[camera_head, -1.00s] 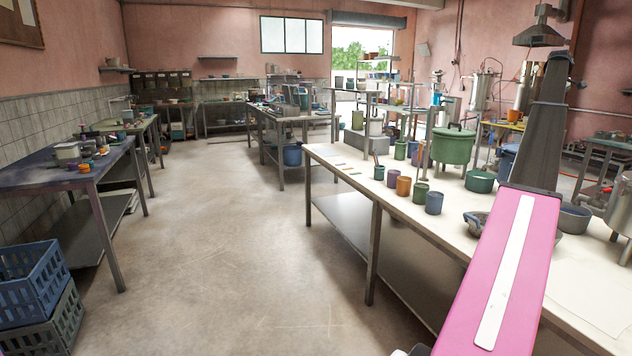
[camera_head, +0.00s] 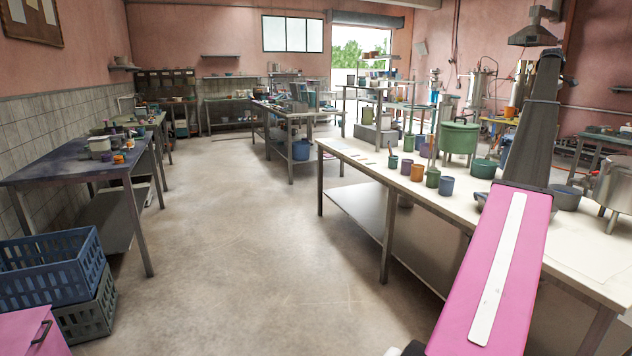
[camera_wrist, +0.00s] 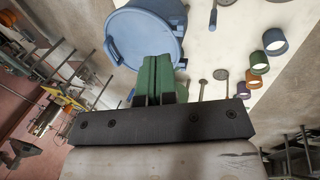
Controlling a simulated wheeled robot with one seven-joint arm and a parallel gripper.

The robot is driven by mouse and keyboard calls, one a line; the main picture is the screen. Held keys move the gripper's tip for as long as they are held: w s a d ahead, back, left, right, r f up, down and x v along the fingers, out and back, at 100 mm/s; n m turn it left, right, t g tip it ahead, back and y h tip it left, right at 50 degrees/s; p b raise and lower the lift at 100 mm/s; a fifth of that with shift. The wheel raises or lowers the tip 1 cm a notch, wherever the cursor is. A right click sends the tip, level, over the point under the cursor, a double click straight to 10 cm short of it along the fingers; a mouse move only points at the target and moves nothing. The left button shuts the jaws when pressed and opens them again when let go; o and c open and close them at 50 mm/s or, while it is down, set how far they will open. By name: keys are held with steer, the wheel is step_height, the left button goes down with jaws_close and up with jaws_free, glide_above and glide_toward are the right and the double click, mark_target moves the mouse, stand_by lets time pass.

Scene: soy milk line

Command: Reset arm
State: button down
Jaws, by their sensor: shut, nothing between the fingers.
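My gripper (camera_wrist: 160,66) shows in the wrist view with its green fingers pressed together and nothing between them. A large blue pot (camera_wrist: 122,40) lies beyond the fingertips in that view, partly hidden by them; I cannot tell how far apart they are. My pink and dark arm links rise at the right of the head view, in front of the long white-topped table (camera_head: 586,232). The gripper itself does not show in the head view.
The table carries an orange cup (camera_head: 417,172), a blue cup (camera_head: 446,186), a green pot (camera_head: 458,139) and other vessels. The middle floor (camera_head: 235,240) is clear.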

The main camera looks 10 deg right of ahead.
steer(key=a+f+y, duration=0.1)
steer(key=a+f, duration=1.3)
steer(key=a, duration=0.3)
steer(key=w+a+f+m, duration=0.1)
steer(key=a+f, duration=1.3)
steer(key=a, duration=0.3)
steer(key=a+f+y, duration=0.1)
steer(key=a+f, duration=1.3)
steer(key=a, duration=0.3)
steer(key=s+a+f, duration=0.6)
steer(key=s+a, duration=0.1)
steer(key=a, duration=0.4)
steer(key=s+a+f+m+y, duration=0.1)
steer(key=s+a+f, duration=0.5)
steer(key=s+a, duration=0.3)
steer(key=s+a+f, duration=0.6)
steer(key=a, duration=0.6)
steer(key=s+a+f+m+g, duration=0.1)
steer(key=s+a+f, duration=0.3)
steer(key=s+a, duration=0.5)
steer(key=s, duration=0.3)
steer(key=shift+s, duration=0.3)
